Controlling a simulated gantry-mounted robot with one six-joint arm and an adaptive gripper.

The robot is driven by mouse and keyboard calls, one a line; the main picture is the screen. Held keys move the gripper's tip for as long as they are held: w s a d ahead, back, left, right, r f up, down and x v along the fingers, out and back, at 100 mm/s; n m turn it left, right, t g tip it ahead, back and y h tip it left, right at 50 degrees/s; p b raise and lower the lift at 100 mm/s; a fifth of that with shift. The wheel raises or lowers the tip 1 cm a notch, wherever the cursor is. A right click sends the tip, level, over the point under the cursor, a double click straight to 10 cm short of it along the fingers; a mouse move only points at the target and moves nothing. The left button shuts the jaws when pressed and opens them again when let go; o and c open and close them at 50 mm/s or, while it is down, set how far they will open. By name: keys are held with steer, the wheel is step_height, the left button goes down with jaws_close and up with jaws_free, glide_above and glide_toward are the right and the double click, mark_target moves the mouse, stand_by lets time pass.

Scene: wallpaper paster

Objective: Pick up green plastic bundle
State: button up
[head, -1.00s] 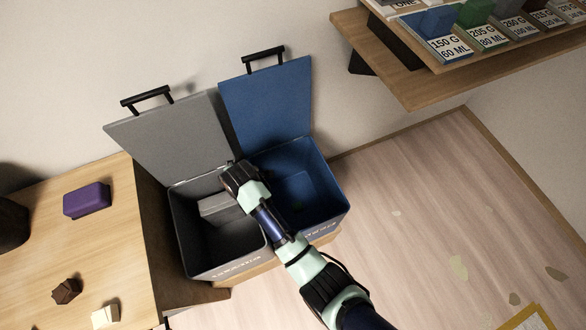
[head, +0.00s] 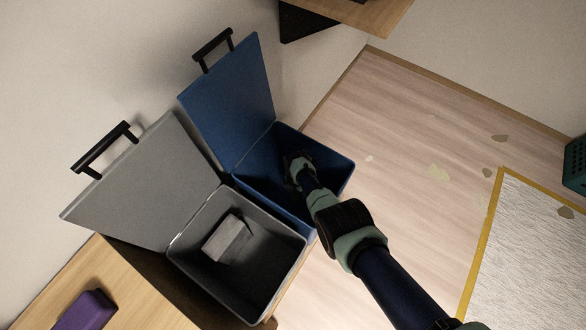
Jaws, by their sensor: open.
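I cannot make out a green plastic bundle in the head view. My gripper (head: 296,160) is over the mouth of the open blue bin (head: 254,178), at its inner part. It is open, though its fingers look small and dark here. The arm comes in from the lower right and hides part of the bin's inside, so I cannot tell what lies under the gripper.
The open grey bin (head: 270,285) beside it holds a grey block (head: 227,238). Both lids stand raised against the wall. A purple block (head: 84,312) sits on the wooden table at lower left. Pale scraps (head: 439,172) lie on the floor. A teal crate (head: 574,165) stands at the right edge.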

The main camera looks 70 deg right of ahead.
mark_target(295, 197)
steer(key=shift+f+b, duration=0.6)
steer(key=shift+f, duration=0.35)
steer(key=shift+f+b, duration=0.35)
steer(key=shift+a+r, duration=0.1)
steer(key=shift+a, duration=0.05)
step_height(295, 197, down, 5)
steer(key=b, duration=0.5)
steer(key=shift+w+f, duration=0.15)
steer(key=shift+f, duration=0.05)
steer(key=shift+r, duration=0.2)
steer(key=shift+c, duration=0.3)
steer(key=c, duration=0.9)
